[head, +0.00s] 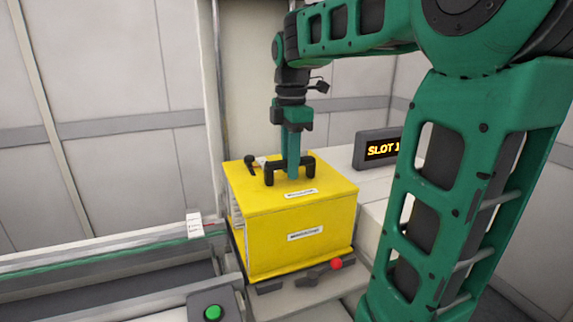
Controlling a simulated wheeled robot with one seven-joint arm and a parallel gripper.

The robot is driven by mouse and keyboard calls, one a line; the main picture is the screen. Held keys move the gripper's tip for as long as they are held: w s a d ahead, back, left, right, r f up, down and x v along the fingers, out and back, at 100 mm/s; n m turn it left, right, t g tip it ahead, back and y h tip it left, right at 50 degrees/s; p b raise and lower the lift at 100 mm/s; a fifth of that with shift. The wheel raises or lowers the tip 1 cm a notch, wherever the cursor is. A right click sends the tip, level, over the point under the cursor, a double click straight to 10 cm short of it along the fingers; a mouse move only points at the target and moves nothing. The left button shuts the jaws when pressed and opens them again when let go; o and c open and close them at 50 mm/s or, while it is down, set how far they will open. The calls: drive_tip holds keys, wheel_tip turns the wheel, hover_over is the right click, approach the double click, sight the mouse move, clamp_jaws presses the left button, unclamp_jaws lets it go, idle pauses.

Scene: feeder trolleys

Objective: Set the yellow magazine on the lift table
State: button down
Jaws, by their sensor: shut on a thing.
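The yellow magazine (288,222) is a box with white labels on its top and front and a black handle on its top. It stands upright in the middle of the head view. My gripper (292,172) points down from above and is shut on the black handle (270,178). The lift table (310,293) seems to be the pale surface under the box, with dark pieces and a red knob (336,264) at its front. The magazine's underside is hidden, so I cannot tell whether it rests on this surface or hangs just above it.
A display reading "SLOT 1" (379,149), its end cut off by my arm, stands behind right on a pale cabinet. A conveyor-like rail (110,252) runs at the left. A green button (212,313) is at the bottom. Pale panel walls close off the back.

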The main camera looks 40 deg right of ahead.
drive_tip(key=shift+f, duration=0.5)
idle(0.4)
drive_tip(key=c, duration=1.5)
unclamp_jaws()
drive_tip(key=shift+f, duration=0.15)
